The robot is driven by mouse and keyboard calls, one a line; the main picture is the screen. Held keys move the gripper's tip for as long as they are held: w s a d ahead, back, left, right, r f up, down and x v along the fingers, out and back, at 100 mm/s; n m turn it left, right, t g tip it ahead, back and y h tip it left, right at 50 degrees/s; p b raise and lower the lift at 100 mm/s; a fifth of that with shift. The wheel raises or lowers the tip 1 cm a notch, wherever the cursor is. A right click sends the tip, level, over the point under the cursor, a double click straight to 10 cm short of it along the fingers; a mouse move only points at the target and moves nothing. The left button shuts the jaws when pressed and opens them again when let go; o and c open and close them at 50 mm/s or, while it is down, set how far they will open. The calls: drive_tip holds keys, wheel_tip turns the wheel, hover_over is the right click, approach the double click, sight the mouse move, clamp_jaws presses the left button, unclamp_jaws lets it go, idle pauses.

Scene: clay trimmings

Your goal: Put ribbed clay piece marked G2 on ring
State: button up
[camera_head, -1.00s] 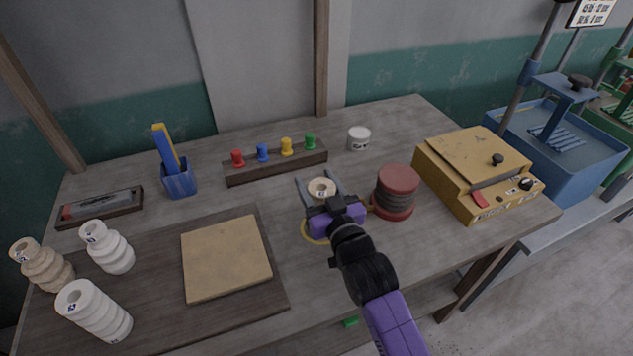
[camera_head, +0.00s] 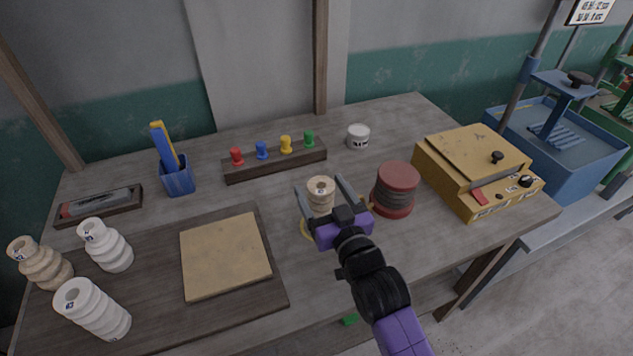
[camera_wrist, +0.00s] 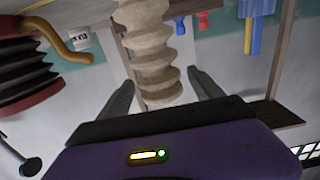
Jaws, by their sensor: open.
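A beige ribbed clay piece (camera_head: 321,190) stands upright near the table's middle; its marking is not readable. My gripper (camera_head: 318,185) is open, with a finger on each side of it. In the wrist view the same ribbed piece (camera_wrist: 150,50) shows between the spread fingers (camera_wrist: 160,82), with gaps on both sides. Part of the yellow ring (camera_head: 305,228) shows on the table left of my gripper. The piece's foot is hidden behind my gripper in the head view, so I cannot tell exactly how it sits on the ring.
A peg rack (camera_head: 275,165) and white jar (camera_head: 358,136) lie behind. Other ribbed pieces (camera_head: 105,245) stand at left beside a tan slab (camera_head: 225,256).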

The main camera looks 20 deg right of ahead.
drive_tip(key=s+b, duration=0.1)
drive_tip(key=s, duration=0.7)
drive_tip(key=shift+s, duration=0.3)
drive_tip(key=shift+g, duration=0.4)
drive_tip(key=s+f, duration=0.1)
drive_tip(key=s, duration=0.2)
drive_tip(key=s+f, duration=0.2)
drive_tip(key=s, duration=0.1)
drive_tip(key=s+f, duration=0.1)
drive_tip(key=s, duration=0.2)
drive_tip(key=shift+s+f, duration=0.1)
drive_tip(key=shift+f, duration=0.15)
drive_tip(key=s+r+g, duration=0.1)
drive_tip(key=s+g, duration=0.1)
drive_tip(key=s, duration=2.2)
drive_tip(key=shift+d+r, duration=0.2)
drive_tip(key=shift+s, duration=0.1)
